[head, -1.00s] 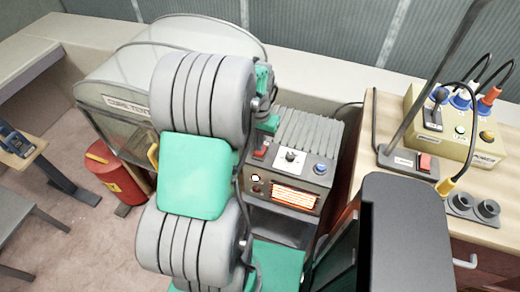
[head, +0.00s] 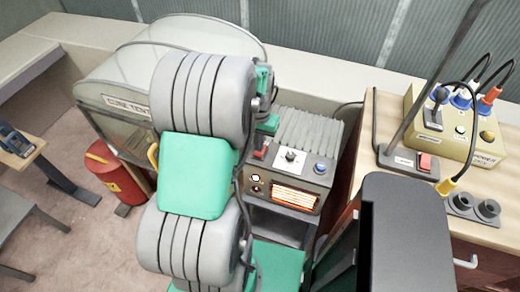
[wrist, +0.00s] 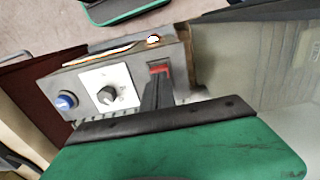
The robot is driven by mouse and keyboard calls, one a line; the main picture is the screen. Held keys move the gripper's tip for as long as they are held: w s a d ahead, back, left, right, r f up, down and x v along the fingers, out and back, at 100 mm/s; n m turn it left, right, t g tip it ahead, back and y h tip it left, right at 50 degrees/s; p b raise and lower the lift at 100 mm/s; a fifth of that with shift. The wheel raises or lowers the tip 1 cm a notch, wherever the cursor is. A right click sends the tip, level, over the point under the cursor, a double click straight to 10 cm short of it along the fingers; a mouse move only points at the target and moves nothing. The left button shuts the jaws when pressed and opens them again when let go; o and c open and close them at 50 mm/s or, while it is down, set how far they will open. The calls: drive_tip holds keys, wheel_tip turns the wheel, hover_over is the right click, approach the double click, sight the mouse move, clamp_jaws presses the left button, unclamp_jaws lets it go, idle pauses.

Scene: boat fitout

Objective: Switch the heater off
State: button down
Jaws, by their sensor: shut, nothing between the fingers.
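The heater (head: 305,140) is a grey box with a ribbed top. Its front has a red switch (head: 261,150), a dial on a white plate (head: 291,157), a blue button (head: 320,167) and a grille (head: 294,197) glowing orange. A small lamp (wrist: 153,40) on it is lit. In the wrist view the heater appears turned over, with the red switch (wrist: 160,69) right at the fingertips. My gripper (wrist: 158,82) is shut and empty, its dark fingers over part of the switch. I cannot tell whether they touch it. My arm hides most of the gripper in the head view.
A wooden bench (head: 385,115) to the right holds a yellow supply box (head: 455,125) with cables and a lamp stand with a red switch (head: 425,162). A clear-sided cabinet (head: 130,95) stands left of the heater, with a red canister (head: 115,172) on the floor.

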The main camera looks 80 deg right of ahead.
drive_tip(key=shift+f+b, duration=0.55)
drive_tip(key=shift+f, duration=0.3)
idle(0.3)
wheel_tip(320, 180, up, 7)
drive_tip(key=p, duration=0.5)
idle(0.4)
